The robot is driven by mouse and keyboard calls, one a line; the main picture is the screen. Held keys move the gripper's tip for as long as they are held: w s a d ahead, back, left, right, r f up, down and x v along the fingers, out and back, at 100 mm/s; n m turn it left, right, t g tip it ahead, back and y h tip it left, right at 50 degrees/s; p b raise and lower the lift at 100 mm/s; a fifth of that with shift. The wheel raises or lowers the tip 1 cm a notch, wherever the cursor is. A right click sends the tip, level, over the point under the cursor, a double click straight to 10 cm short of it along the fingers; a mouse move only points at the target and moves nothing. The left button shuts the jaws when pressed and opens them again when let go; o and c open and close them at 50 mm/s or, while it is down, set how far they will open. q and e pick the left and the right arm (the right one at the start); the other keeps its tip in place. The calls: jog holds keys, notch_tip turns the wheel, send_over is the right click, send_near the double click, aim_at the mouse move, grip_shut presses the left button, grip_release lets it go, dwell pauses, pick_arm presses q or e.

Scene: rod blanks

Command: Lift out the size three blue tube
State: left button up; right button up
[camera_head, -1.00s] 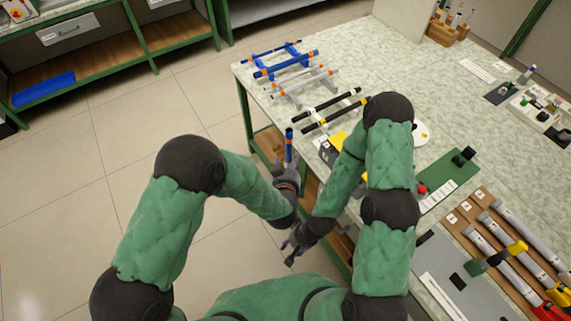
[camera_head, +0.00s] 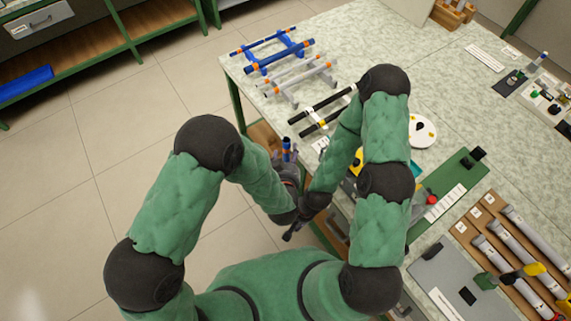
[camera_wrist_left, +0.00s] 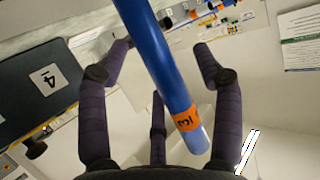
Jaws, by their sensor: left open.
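A blue tube (camera_wrist_left: 160,60) with an orange band runs between the fingers of my left gripper (camera_wrist_left: 160,85) in the left wrist view. The band carries a dark mark that looks like a 3. The fingers stand apart around the tube, and I see no clear grip on it. In the head view the tube's upper end (camera_head: 287,146) shows just above my left gripper (camera_head: 288,170), beside the table's near left edge. My left forearm partly hides this gripper. My right gripper (camera_head: 293,232) is lower, close to the left wrist; its fingers are too small to read.
Blue racks with blue tubes (camera_head: 288,58), grey racks with grey tubes (camera_head: 300,80) and black rods (camera_head: 320,105) lie on the table (camera_head: 390,45). A green mat (camera_head: 450,185) and a wooden board with grey tubes (camera_head: 490,215) are at right. Open floor lies left.

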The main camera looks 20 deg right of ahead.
pick_arm(q)
jog(key=shift+w+d+f, duration=0.2)
jog(key=shift+w+f, duration=0.05)
jog(key=shift+w, duration=0.1)
jog(key=shift+s+a+r, duration=0.1)
jog(key=shift+s+r, duration=0.05)
jog(key=shift+s, duration=0.1)
jog(key=shift+c, duration=0.3)
jog(key=shift+w, duration=0.1)
jog(key=c, duration=0.9)
pick_arm(e)
jog(key=shift+w+d, duration=0.15)
jog(key=shift+w, duration=0.2)
pick_arm(q)
jog(key=shift+r, duration=0.1)
notch_tip(320, 180, up, 28)
jog(key=p, duration=0.8)
jog(key=shift+p, duration=0.4)
pick_arm(e)
notch_tip(320, 180, up, 9)
jog(key=shift+f, duration=0.15)
